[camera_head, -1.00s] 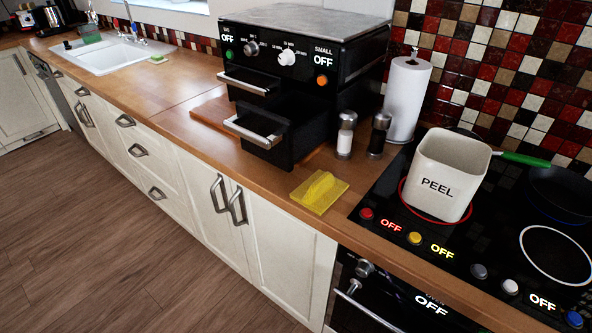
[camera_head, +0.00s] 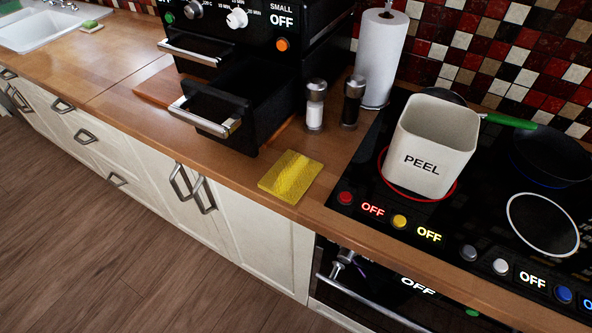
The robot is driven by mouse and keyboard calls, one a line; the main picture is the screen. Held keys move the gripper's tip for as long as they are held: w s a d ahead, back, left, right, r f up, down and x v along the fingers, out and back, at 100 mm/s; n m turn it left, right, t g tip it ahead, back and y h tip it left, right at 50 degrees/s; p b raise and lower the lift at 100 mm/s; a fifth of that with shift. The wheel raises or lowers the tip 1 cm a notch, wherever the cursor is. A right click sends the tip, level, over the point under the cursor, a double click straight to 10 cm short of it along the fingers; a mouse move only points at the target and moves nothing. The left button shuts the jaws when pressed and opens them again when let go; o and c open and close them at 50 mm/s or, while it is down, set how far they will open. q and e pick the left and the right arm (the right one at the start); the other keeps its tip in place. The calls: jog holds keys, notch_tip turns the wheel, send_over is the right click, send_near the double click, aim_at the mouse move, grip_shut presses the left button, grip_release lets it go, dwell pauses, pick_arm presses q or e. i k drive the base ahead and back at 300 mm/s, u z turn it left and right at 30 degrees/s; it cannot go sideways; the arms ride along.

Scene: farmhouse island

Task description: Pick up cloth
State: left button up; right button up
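A yellow cloth (camera_head: 290,177) lies on the wooden counter near its front edge, left of the stove and in front of the open black drawer. It looks like a flat square with a slight fold or ridge across it. Neither of my grippers shows in the head view, so I cannot see whether they are open or shut.
A black oven unit (camera_head: 255,60) with a pulled-out drawer (camera_head: 226,110) stands behind the cloth. Salt (camera_head: 315,106) and pepper (camera_head: 352,102) shakers and a paper towel roll (camera_head: 381,58) stand behind it.

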aim_at(291, 175)
jog(key=z, duration=0.4)
jog(key=k, duration=0.4)
jog(key=z, duration=0.45)
